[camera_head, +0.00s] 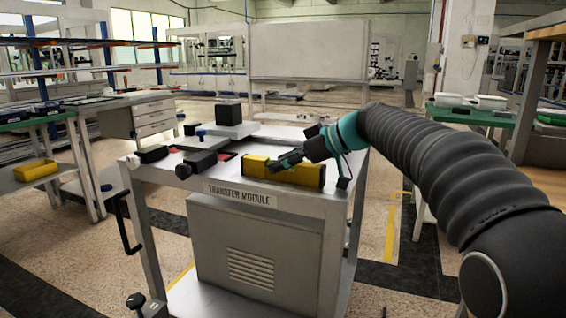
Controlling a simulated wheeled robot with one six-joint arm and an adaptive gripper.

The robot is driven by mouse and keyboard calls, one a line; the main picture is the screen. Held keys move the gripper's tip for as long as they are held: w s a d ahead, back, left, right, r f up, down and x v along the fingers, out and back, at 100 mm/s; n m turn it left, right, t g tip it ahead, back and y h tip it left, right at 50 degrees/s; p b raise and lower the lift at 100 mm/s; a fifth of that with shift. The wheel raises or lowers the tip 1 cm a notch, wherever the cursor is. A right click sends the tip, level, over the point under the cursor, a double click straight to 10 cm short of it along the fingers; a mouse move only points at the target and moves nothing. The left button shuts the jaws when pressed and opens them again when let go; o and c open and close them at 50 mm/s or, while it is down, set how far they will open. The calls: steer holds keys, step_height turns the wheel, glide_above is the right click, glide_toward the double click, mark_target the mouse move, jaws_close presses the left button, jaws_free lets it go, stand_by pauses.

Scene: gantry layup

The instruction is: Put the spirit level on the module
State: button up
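The yellow spirit level (308,177) is at the front right of the top of the transfer module (240,256), a grey cart labelled "TRANSFER MODULE". It lies lengthwise along the front edge. I cannot tell whether it rests on the top or is slightly above it. My gripper (277,163) reaches in from the right, and its dark fingers overlap the middle of the level. The fingers hide part of the level. Whether they are closed on it cannot be made out.
Black clamp-like blocks (197,162) and a raised plate with a dark block (229,114) stand on the module top. A green table with white trays (490,102) is at right. A yellow bin (35,169) sits on a left shelf. Speckled floor is open right of the module.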

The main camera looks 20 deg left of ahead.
steer(key=shift+r, duration=0.1)
steer(key=shift+r+p, duration=0.2)
steer(key=shift+p, duration=0.1)
steer(key=w+v, duration=0.1)
steer(key=v, duration=1.1)
steer(key=s+d+f+m+t+h, duration=0.2)
steer(key=s+d+f+m+h, duration=0.4)
steer(key=s+d+f, duration=0.7)
steer(key=s+d+f+m+t+h, duration=0.2)
steer(key=s+d+f+m+h, duration=0.4)
steer(key=s+d+f+m, duration=0.5)
steer(key=s+d+f, duration=0.2)
steer(key=s, duration=0.4)
steer(key=shift+s+t, duration=0.15)
steer(key=shift+t, duration=0.15)
